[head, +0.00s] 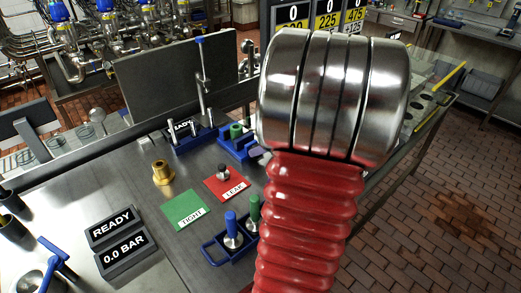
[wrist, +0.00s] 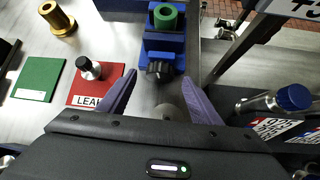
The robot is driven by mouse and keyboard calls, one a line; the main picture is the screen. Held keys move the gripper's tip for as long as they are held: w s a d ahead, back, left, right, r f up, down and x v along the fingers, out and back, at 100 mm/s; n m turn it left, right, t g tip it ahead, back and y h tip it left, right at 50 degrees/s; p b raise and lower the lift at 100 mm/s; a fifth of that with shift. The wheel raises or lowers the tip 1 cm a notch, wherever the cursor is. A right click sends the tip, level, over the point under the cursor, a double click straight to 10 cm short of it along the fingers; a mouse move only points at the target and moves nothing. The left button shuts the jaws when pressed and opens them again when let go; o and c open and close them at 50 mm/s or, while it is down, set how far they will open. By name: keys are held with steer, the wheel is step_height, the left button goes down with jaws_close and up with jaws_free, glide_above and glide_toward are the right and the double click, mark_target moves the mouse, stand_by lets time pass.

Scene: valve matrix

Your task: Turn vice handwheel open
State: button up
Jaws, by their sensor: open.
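The blue vice (head: 232,146) stands on the steel bench, partly hidden behind my arm in the head view. In the wrist view the vice (wrist: 164,45) is at top centre, with a green hollow cylinder (wrist: 166,15) between its jaws. Its dark knobbed handwheel (wrist: 160,69) faces my gripper. My gripper (wrist: 159,78) is open and empty, its two purple fingers spread to the left and right of the handwheel. The fingertips are close to the wheel; I cannot tell whether they touch it. In the head view my arm hides most of the gripper.
Left of the vice are a red LEAK mat (wrist: 95,85) with a dark-knobbed part, a green TIGHT mat (head: 186,209) and a brass flanged piece (head: 163,173). A blue rack (head: 231,250) holds blue and green handled tools. A blue-capped metal part (wrist: 290,98) is at right.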

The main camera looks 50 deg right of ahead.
steer(key=shift+x, duration=1.8)
steer(key=shift+c, duration=0.2)
steer(key=c, duration=1)
steer(key=shift+a+n+h, duration=0.15)
steer(key=shift+n+h, duration=0.15)
steer(key=shift+h, duration=0.3)
steer(key=shift+a+g+h, duration=0.15)
steer(key=shift+g+h, duration=0.15)
steer(key=shift+h, duration=0.1)
steer(key=shift+n, duration=0.3)
steer(key=shift+w+a+f+n+h, duration=0.15)
steer(key=shift+n+h, duration=0.2)
steer(key=shift+h, duration=0.35)
steer(key=shift+s+a+n+h, duration=0.15)
steer(key=shift+n+h, duration=0.2)
steer(key=shift+h, duration=0.35)
steer(key=o, duration=1)
steer(key=shift+w, duration=0.1)
